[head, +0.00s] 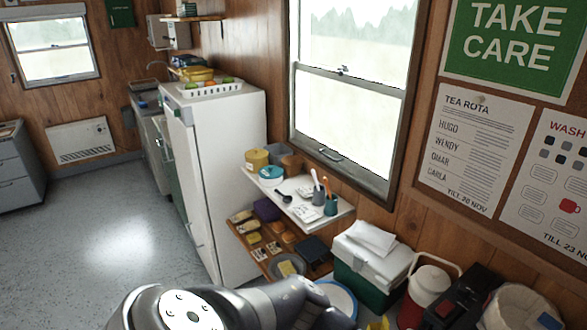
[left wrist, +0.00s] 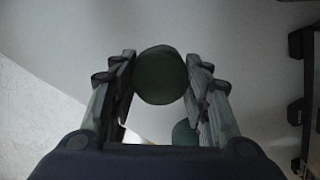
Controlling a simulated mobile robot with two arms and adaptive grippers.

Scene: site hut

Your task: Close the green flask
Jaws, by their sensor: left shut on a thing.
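In the left wrist view my left gripper (left wrist: 160,82) is shut on a dark green round piece (left wrist: 160,76), seen end-on between its two fingers. I cannot tell whether it is the flask's lid or another part. A second dark green rounded thing (left wrist: 184,133) shows lower down, partly hidden by the right-hand finger; it may be the green flask. I cannot make out the flask in the head view. An arm of mine crosses the bottom of the head view, its gripper not visible. My right gripper is not in view.
A white and green cool box (head: 372,262), a red and white jug (head: 425,292) and a black and red item (head: 462,300) stand close together at lower right. A crowded white shelf (head: 300,212) sits under the window, beside the white fridge (head: 232,150). Left floor is clear.

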